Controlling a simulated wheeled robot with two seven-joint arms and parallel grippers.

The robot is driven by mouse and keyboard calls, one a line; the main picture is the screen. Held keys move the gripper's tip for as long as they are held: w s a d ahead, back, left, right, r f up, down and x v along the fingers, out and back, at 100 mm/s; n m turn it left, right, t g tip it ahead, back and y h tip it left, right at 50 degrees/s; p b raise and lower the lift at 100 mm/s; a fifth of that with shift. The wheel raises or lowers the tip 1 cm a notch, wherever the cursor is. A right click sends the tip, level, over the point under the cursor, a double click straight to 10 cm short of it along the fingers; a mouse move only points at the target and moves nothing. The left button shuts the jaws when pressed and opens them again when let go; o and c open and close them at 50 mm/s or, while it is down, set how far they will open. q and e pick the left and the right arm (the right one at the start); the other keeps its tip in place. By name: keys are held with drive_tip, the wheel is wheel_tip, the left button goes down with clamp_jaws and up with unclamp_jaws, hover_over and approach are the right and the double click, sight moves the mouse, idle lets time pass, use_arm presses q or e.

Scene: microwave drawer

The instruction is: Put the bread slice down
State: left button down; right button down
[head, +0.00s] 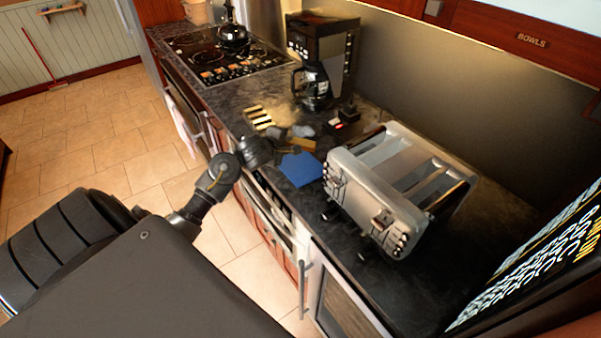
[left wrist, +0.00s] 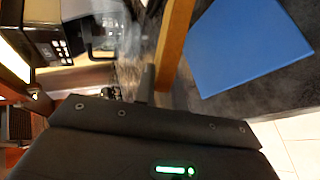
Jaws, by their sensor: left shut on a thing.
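My left gripper (head: 291,137) is over the dark counter and is shut on the bread slice (head: 302,145), a thin tan-brown piece. In the left wrist view the bread slice (left wrist: 175,42) is seen nearly edge-on as a brown strip running up from the finger. A flat blue square (head: 300,169) lies on the counter just on the near side of the slice. It also shows beside the slice in the left wrist view (left wrist: 245,45). I cannot tell how high the slice is above the counter. My right gripper is not in view.
A silver toaster (head: 376,207) with open slots stands right of the blue square. A coffee maker (head: 322,58) with a glass pot stands behind, near a stove (head: 215,60) with a kettle. A pale striped item (head: 258,117) lies left of the gripper. Some counter (head: 345,240) before the toaster is bare.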

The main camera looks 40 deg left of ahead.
use_arm(q)
wheel_tip(320, 180, down, 5)
drive_tip(key=b, duration=0.3)
drive_tip(key=shift+r, duration=0.15)
drive_tip(key=shift+f+b, duration=0.35)
drive_tip(key=shift+b, duration=0.05)
drive_tip(key=c, duration=1.6)
unclamp_jaws()
drive_tip(key=p+v, duration=0.8)
